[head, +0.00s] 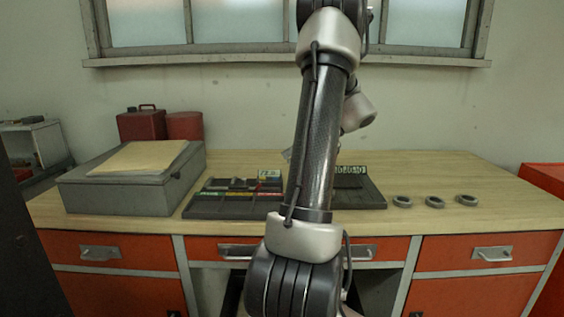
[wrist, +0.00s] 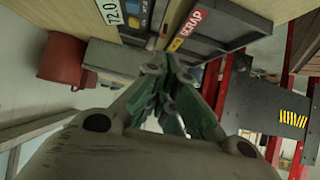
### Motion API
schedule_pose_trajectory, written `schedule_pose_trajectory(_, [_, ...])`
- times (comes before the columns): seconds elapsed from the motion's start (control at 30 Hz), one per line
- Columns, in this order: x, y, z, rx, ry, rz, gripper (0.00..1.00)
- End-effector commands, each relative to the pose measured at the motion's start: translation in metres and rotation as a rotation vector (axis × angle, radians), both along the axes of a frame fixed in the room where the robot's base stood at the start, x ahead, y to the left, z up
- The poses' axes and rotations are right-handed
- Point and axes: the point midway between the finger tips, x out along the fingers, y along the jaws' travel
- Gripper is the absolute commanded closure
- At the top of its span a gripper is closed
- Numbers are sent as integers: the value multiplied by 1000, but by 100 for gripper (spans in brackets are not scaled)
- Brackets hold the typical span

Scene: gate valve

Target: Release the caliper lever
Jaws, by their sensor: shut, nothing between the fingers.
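My gripper (wrist: 165,68) shows in the wrist view with its green-sided fingers together and nothing between them. In the head view my arm hides most of the gripper. I cannot make out a caliper or its lever in either view. Small items lie on a dark sectioned tray (head: 220,212) with coloured labels, left of my arm in the head view. In the wrist view, a white tag reading 72.0 (wrist: 110,12) and a red SCRAP label (wrist: 189,23) show beyond the fingertips.
A grey box (head: 120,196) with a yellowish sheet on it stands left on the wooden bench (head: 480,181). Red cans (head: 142,125) are behind it. Grey rings (head: 435,202) lie farther right.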

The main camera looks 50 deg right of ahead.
Motion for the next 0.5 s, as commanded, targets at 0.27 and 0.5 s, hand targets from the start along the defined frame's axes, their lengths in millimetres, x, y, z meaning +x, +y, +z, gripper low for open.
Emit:
schedule_pose_trajectory(0.27, [-2, -1, 1, -1, 1, 0, 100])
schedule_pose_trajectory(0.5, [14, 13, 4, -8, -3, 47, 100])
